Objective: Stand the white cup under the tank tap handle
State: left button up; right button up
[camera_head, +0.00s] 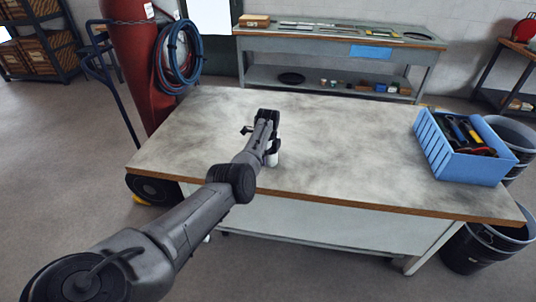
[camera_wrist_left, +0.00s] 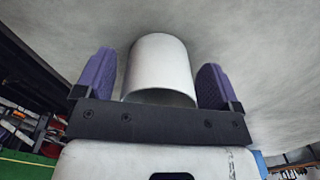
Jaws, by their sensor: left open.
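The white cup (camera_wrist_left: 160,65) shows in the left wrist view, between the two purple-padded fingers of my left gripper (camera_wrist_left: 157,75). Its rim faces the camera. The fingers are open, with a gap seen on each side of the cup. In the head view my left gripper (camera_head: 271,150) is over the middle of the worktable, largely hidden by my own arm. A white patch shows at its lower end; I cannot tell whether it is the cup or part of the gripper. I cannot make out a tank tap handle. My right gripper is not in view.
The worktable (camera_head: 345,145) is clear around my left gripper. A blue crate of tools (camera_head: 455,165) stands at its right end. A red cylinder (camera_head: 135,60) with a coiled blue hose (camera_head: 178,60) stands behind the left end. A bench (camera_head: 320,38) stands behind.

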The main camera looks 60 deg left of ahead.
pick_arm(q)
notch_tip(320, 180, up, 11)
jog(key=p, duration=0.4)
jog(key=n+t+y, duration=0.2)
jog(key=n+y, duration=0.2)
jog(key=y, duration=0.1)
send_near(270, 165)
jog(key=d+r, duration=0.2)
jog(key=s+d+f+t, duration=0.1)
jog(key=s+d+f, duration=0.15)
jog(key=d, duration=0.45)
jog(key=s+d+f+t, duration=0.1)
jog(key=s+d+f, duration=0.15)
jog(key=d, duration=0.35)
jog(key=s+d+f+n+h, duration=0.2)
jog(key=s+d+f, duration=0.5)
jog(key=s+d, duration=0.4)
jog(key=shift+s+d+f+n, duration=0.2)
jog(key=shift+d+n, duration=0.2)
jog(key=shift+d, duration=0.8)
jog(key=shift+o, duration=0.4)
jog(key=s+d+n+h, duration=0.3)
jog(key=s+d, duration=0.7)
jog(key=s, duration=0.2)
jog(key=shift+f, duration=0.3)
jog(key=shift+s+d+r+n, duration=0.15)
jog(key=shift+s+d+n, duration=0.15)
